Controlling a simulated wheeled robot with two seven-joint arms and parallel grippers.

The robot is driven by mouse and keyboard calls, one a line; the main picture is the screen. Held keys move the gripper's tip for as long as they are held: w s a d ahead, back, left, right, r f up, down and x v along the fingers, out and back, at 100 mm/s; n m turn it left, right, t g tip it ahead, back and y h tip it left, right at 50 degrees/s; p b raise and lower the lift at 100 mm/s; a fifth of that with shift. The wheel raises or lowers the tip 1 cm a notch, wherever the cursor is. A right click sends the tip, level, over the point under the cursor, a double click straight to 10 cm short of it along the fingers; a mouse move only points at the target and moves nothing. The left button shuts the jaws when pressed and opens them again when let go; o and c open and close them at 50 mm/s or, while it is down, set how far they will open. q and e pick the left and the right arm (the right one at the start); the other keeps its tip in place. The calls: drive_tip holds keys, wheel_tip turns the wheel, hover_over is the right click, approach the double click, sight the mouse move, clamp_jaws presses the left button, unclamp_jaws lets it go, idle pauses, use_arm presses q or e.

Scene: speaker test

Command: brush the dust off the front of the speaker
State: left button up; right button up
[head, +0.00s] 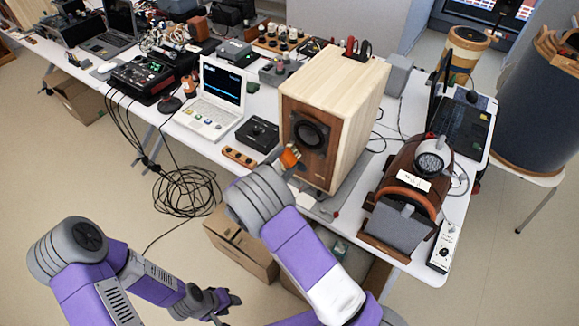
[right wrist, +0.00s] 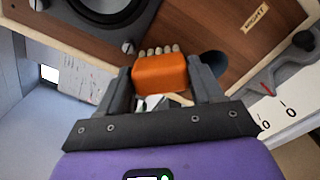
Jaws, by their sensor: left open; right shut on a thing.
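The speaker (head: 356,97) is a tall pale-wood box with a brown front and a black round cone, standing on the table. The right wrist view shows its brown front (right wrist: 215,28) close up, with part of the cone and screws. My right gripper (head: 291,166) is shut on an orange brush (right wrist: 160,75) with pale bristles. The brush (head: 289,157) is at the lower left of the speaker front, bristles towards the panel. I cannot tell whether they touch it. No dust is clearly visible. My left gripper (head: 222,302) is open and empty, low in front of the table.
A white laptop (head: 213,110) and a black box (head: 258,133) stand left of the speaker. A brown rounded device (head: 405,195) stands to its right, near a white power strip (head: 443,245). Cables (head: 188,190) hang off the table's front. A cardboard box (head: 240,247) is below.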

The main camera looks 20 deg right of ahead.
drive_tip(key=shift+w+r, duration=0.1)
drive_tip(key=shift+w, duration=0.2)
drive_tip(key=shift+s+a, duration=0.25)
drive_tip(key=shift+a, duration=0.2)
drive_tip(key=shift+v, duration=2.5)
drive_tip(key=v, duration=0.3)
drive_tip(key=shift+d, duration=0.1)
